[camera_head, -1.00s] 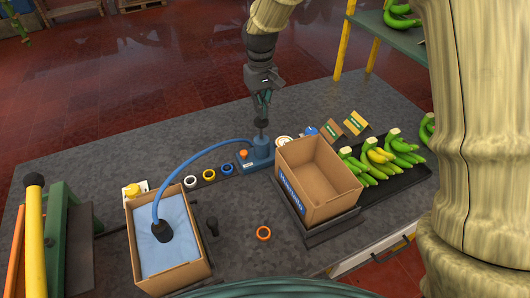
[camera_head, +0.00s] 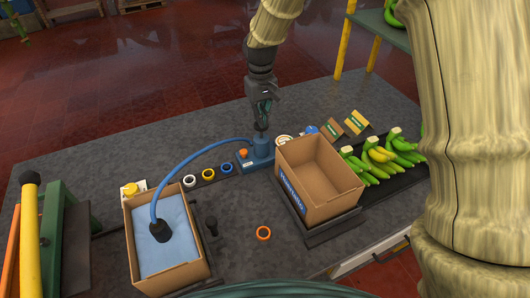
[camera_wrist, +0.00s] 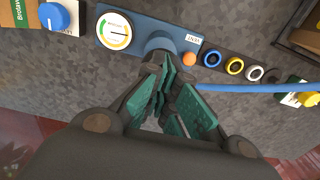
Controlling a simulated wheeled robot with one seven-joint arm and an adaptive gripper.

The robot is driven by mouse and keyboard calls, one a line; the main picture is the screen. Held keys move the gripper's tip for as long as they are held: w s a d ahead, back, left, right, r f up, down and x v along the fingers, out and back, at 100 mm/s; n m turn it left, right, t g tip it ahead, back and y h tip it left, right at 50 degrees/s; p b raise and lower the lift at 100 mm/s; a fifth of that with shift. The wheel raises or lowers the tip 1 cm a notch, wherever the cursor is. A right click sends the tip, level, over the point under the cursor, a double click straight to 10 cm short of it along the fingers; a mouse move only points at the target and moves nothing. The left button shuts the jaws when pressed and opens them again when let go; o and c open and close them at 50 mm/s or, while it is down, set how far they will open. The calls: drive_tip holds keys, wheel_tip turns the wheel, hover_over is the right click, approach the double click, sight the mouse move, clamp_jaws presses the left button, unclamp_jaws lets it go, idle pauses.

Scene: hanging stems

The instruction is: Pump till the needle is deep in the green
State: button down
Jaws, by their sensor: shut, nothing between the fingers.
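The blue pump (camera_head: 258,157) stands on the table, with an upright blue cylinder, a dark plunger knob (camera_head: 261,127) on top and an orange button (camera_head: 243,153). In the wrist view the pump (camera_wrist: 145,23) shows a round white gauge (camera_wrist: 114,31) with a coloured band including yellow and green. Its dark needle points to the right; its exact place on the band is too small to tell. My gripper (camera_head: 263,114) is shut and empty, pointing down right above the knob. In the wrist view my gripper (camera_wrist: 163,85) partly hides the knob; contact cannot be told.
A blue hose (camera_head: 195,156) arches from the pump to a blue cushion in a cardboard box (camera_head: 178,281). Coloured rings (camera_head: 208,174) lie left of the pump. An empty cardboard box (camera_head: 318,207) and bananas (camera_head: 380,155) stand to the right. A loose orange ring (camera_head: 263,233) lies in front.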

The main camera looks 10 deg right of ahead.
drive_tip(key=shift+f, duration=0.9)
drive_tip(key=shift+r+p, duration=1.4)
drive_tip(key=shift+r, duration=0.5)
drive_tip(key=shift+f, duration=0.15)
drive_tip(key=shift+f+b, duration=0.65)
drive_tip(key=shift+f, duration=1.1)
drive_tip(key=shift+r+p, duration=1.5)
drive_tip(key=shift+r, duration=0.4)
drive_tip(key=shift+f, duration=0.1)
